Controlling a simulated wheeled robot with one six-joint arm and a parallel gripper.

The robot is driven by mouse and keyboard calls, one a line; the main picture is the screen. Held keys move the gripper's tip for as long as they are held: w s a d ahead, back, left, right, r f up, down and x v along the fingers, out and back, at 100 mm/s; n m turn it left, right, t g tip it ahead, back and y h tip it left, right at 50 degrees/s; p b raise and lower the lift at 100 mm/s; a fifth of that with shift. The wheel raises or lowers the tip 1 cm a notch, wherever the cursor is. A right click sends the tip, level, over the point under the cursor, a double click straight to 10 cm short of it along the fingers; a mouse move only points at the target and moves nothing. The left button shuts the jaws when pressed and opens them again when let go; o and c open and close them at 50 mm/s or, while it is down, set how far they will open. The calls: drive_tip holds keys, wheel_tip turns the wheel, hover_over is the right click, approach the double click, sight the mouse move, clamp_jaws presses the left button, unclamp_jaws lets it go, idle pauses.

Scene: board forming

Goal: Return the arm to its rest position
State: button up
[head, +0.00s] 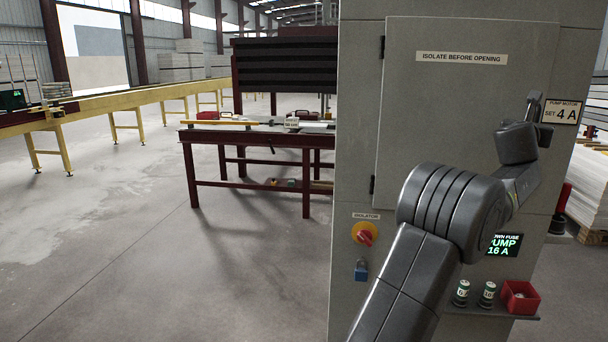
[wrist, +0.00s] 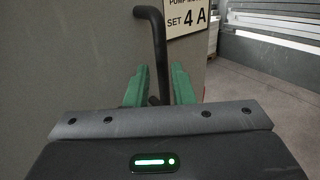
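My arm (head: 455,210) reaches up in front of the grey cabinet (head: 350,120) in the head view, bent at the elbow, with its wrist near the cabinet's right edge. My gripper (wrist: 160,67) shows two green fingers, set apart, in the wrist view. A black bar handle (wrist: 158,45) on the cabinet stands between them, with a gap visible on the right side. Whether the left finger touches the bar cannot be told. The handle also shows in the head view (head: 534,104), above my wrist. The fingers are hidden there.
The cabinet carries a red-yellow isolator (head: 364,233), a blue padlock (head: 361,270) and a pump display (head: 504,244). A low shelf (head: 478,311) holds two fuses (head: 461,293) and a red bin (head: 520,298). A workbench (head: 250,138) stands behind left. Floor at left is clear.

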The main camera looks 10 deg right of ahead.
drive_tip(key=b+v, duration=0.5)
drive_tip(key=v, duration=0.4)
drive_tip(key=p+x, duration=0.5)
drive_tip(key=x, duration=0.2)
drive_tip(key=p+x, duration=0.5)
drive_tip(key=x, duration=0.2)
drive_tip(key=shift+r+p, duration=0.2)
drive_tip(key=shift+p, duration=0.15)
drive_tip(key=shift+s+a+f+m+g+h+b, duration=0.1)
drive_tip(key=shift+s+a+m+g+h+b, duration=0.1)
drive_tip(key=shift+s+b, duration=0.15)
drive_tip(key=shift+s+a+f+m+g+h+b, duration=0.1)
drive_tip(key=shift+s+a+g+b, duration=0.15)
drive_tip(key=shift+s, duration=0.2)
